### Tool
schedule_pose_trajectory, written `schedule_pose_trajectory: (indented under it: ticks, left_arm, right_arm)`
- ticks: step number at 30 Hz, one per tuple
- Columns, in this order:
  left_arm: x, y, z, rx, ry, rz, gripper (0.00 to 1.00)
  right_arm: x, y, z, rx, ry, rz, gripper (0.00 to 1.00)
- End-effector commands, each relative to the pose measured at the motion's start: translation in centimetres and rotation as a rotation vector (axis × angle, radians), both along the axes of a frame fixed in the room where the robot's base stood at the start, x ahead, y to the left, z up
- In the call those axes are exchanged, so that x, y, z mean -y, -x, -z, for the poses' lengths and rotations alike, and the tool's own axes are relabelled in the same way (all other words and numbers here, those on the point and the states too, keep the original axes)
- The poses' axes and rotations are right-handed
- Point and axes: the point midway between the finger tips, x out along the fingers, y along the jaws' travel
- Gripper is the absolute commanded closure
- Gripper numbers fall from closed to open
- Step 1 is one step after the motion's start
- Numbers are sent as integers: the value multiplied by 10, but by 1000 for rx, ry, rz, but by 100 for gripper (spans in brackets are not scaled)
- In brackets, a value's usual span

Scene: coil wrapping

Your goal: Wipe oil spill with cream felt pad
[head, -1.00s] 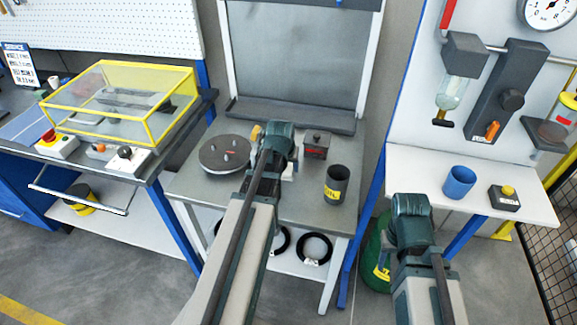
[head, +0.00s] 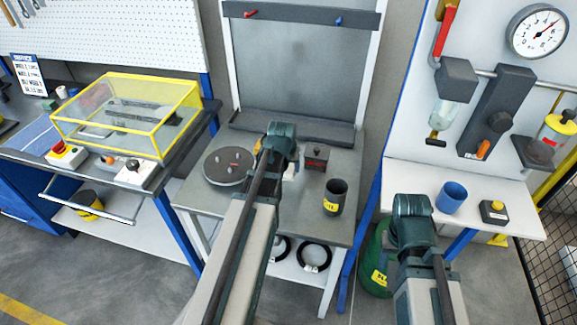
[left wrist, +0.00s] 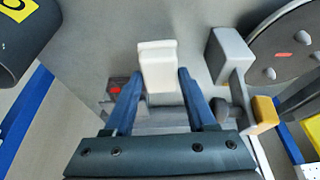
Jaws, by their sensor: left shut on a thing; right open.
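A small cream block-shaped pad (left wrist: 157,62) stands between the two blue fingers of my left gripper (left wrist: 161,80) in the left wrist view. My left gripper is shut on it, over the grey bench top (head: 305,222). In the head view my left gripper (head: 284,158) is at the middle of this bench, and its own wrist mostly hides its fingers. My right gripper (head: 412,212) is open, in front of the white shelf at the right; its fingers are hard to make out. I cannot make out an oil spill in either view.
A round dark plate with pegs (head: 228,166) is left of my left gripper. A red-marked grey block (head: 316,157) and a dark can with yellow label (head: 335,197) stand to its right. A blue cup (head: 451,198) and yellow-button box (head: 494,212) sit on the right shelf.

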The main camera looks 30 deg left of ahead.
Motion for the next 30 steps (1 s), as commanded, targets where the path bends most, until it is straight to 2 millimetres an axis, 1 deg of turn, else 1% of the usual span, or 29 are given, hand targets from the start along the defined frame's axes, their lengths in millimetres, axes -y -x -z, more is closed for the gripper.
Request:
schedule_pose_trajectory:
  ticks: [5, 12, 14, 30]
  left_arm:
    - [0, 0, -6, 0, 0, 0, 88]
    - [0, 0, -28, 0, 0, 0, 88]
    - [0, 0, -31, 0, 0, 0, 88]
    - [0, 0, -30, 0, 0, 0, 88]
  right_arm:
    - [0, 0, -6, 0, 0, 0, 50]
    - [0, 0, -28, 0, 0, 0, 50]
    - [0, 0, -31, 0, 0, 0, 50]
    - [0, 0, -30, 0, 0, 0, 50]
